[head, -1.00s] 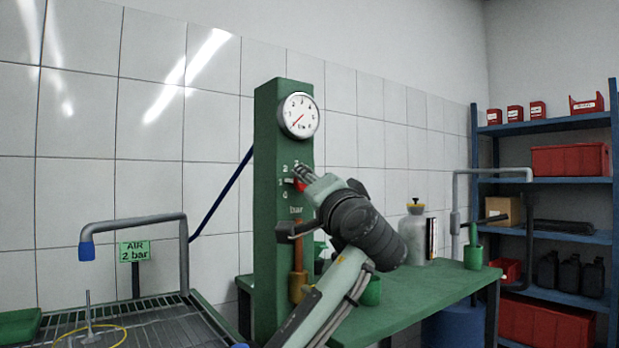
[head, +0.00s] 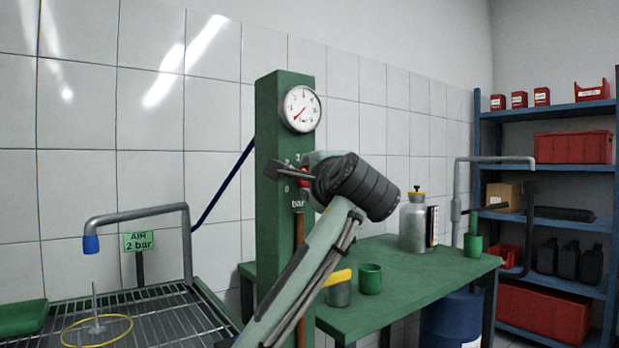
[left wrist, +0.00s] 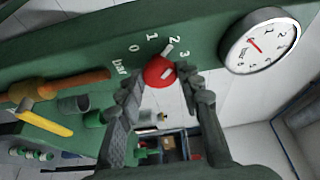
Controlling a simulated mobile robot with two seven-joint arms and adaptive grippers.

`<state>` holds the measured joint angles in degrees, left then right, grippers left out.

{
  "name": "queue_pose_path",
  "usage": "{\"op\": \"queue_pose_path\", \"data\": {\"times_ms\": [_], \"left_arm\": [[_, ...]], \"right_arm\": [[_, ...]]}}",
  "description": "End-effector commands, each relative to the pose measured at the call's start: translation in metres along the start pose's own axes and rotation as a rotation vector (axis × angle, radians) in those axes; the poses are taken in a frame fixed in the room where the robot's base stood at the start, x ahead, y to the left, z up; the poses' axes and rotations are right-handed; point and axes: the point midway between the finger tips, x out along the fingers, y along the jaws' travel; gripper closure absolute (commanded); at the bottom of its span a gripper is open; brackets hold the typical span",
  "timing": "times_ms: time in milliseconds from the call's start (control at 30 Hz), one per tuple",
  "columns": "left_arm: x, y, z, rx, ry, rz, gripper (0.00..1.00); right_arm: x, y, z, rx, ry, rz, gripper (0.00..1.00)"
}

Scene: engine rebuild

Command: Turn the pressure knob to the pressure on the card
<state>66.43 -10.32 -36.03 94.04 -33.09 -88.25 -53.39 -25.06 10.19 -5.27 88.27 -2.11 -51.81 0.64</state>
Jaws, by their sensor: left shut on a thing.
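The red pressure knob (left wrist: 158,72) is on the green post (head: 283,230), beside the white marks 0, 1, 2, 3 and "bar". In the head view the gripper largely hides the knob. The green card (head: 138,242) reads "AIR 2 bar". The round gauge (head: 301,109) sits above the knob, its red needle toward the lower left. My right gripper is not in view.
A wire rack (head: 165,325) with a grey pipe (head: 140,213) is at left. Blue shelves (head: 560,180) stand at right.

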Motion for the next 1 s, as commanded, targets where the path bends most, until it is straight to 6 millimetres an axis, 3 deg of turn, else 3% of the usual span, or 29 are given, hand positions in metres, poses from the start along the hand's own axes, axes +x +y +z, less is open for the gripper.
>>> {"op": "queue_pose_path", "data": {"times_ms": [467,500,633,1000], "left_arm": [[0.0,0.0014,-0.0003,0.013,-0.001,0.009,0.93],[0.0,0.0014,-0.0003,0.013,-0.001,0.008,0.61],[0.0,0.001,-0.0003,0.012,0.0,0.007,0.45],[-0.0044,-0.0001,-0.0006,0.011,0.001,0.005,0.44]], "right_arm": [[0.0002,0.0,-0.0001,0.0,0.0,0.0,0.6],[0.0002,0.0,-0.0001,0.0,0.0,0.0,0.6],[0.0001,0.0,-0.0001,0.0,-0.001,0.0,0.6],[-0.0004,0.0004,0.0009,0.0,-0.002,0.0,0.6]]}}
